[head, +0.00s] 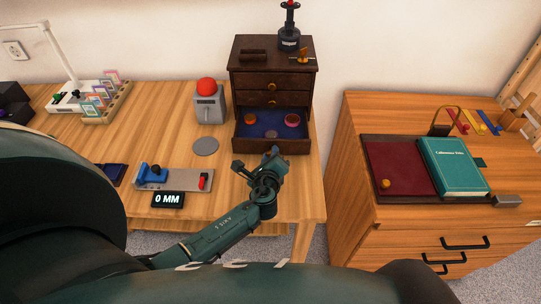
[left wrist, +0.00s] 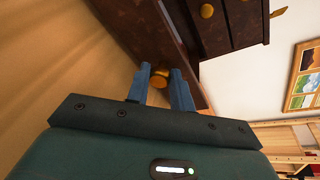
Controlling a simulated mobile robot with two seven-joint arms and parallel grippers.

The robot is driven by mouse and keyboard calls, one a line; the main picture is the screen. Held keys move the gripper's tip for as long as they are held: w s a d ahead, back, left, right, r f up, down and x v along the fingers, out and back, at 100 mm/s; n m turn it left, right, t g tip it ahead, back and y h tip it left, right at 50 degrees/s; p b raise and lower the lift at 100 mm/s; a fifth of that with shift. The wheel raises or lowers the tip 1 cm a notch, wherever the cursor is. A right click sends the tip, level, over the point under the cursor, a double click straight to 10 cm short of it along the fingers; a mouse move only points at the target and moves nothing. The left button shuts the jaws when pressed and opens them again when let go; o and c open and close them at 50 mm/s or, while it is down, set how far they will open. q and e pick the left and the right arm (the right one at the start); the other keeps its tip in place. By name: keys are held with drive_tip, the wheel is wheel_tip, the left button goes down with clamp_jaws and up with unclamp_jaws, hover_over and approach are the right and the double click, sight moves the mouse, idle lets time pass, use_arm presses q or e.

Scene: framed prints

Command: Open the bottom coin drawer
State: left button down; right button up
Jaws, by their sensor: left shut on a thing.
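The dark wooden coin cabinet (head: 272,54) stands at the back right of the left table. Its bottom drawer (head: 298,146) is pulled out, showing a blue lining with a brown round piece and a red-and-white round piece inside. The two drawers above are closed, with brass knobs. My left gripper (head: 256,164) is in front of the bottom drawer. In the left wrist view, its blue fingers (left wrist: 161,88) are shut on a brass knob (left wrist: 160,77). The knob is hidden in the head view. My right gripper is not in view.
Left of the cabinet are a grey device with a red dome (head: 207,100), a grey disc (head: 205,146) and a caliper (head: 174,179) with a 0 MM display. A black stand (head: 289,40) tops the cabinet. A gap separates the right wooden cabinet (head: 362,235).

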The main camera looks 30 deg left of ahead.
use_arm(q)
drive_tip(key=shift+s, duration=0.2)
drive_tip(key=shift+w+f, duration=0.1)
drive_tip(key=c, duration=1.2)
unclamp_jaws()
drive_tip(key=shift+c, duration=0.2)
drive_tip(key=v, duration=1.3)
drive_tip(key=shift+d, duration=0.1)
